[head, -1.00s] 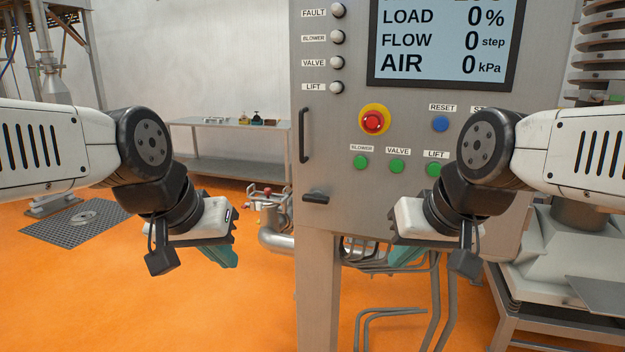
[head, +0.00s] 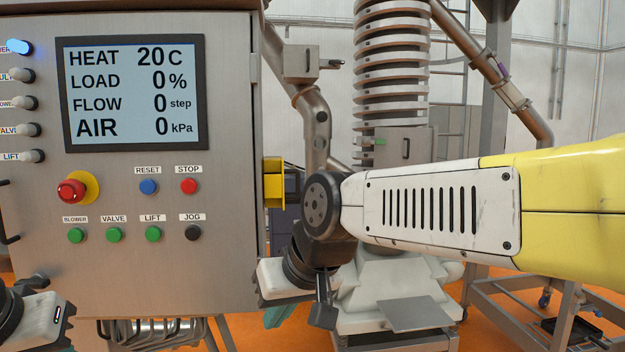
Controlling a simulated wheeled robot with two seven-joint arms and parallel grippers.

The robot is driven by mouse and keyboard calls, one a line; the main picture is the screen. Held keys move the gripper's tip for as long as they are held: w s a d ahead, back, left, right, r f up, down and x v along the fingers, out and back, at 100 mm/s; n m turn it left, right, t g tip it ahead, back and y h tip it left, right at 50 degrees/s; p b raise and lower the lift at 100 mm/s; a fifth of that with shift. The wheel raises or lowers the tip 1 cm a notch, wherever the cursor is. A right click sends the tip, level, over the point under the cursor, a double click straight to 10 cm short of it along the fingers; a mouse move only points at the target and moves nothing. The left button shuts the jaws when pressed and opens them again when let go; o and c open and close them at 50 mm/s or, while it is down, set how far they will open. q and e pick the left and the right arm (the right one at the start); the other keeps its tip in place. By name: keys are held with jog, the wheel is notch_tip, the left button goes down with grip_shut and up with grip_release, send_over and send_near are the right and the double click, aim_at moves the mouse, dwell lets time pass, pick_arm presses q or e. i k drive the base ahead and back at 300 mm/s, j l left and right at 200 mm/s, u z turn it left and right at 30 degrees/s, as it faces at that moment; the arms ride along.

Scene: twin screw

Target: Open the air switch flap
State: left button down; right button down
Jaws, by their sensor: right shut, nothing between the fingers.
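A yellow box (head: 274,182) is mounted on the right side of the grey control cabinet (head: 150,285). It may be the air switch; I see it edge-on and cannot tell its flap or whether that is open. My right gripper (head: 279,315) is below the yellow box, by the cabinet's lower right corner, apart from the box. Its teal fingers point down, shut and empty. My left gripper (head: 66,348) is at the lower left, in front of the cabinet, with its fingers mostly cut off by the picture's edge.
The cabinet front carries a display (head: 132,92) reading AIR 0 kPa, a red emergency button (head: 71,190) and several coloured buttons. Right of it stand a ringed column (head: 392,60), slanted pipes and a metal frame (head: 560,320). Orange floor shows between them.

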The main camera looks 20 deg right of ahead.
aim_at(275, 197)
jog(key=l, duration=1.2)
jog(key=k+l+z, duration=0.15)
jog(key=z, duration=0.35)
jog(key=l, duration=0.1)
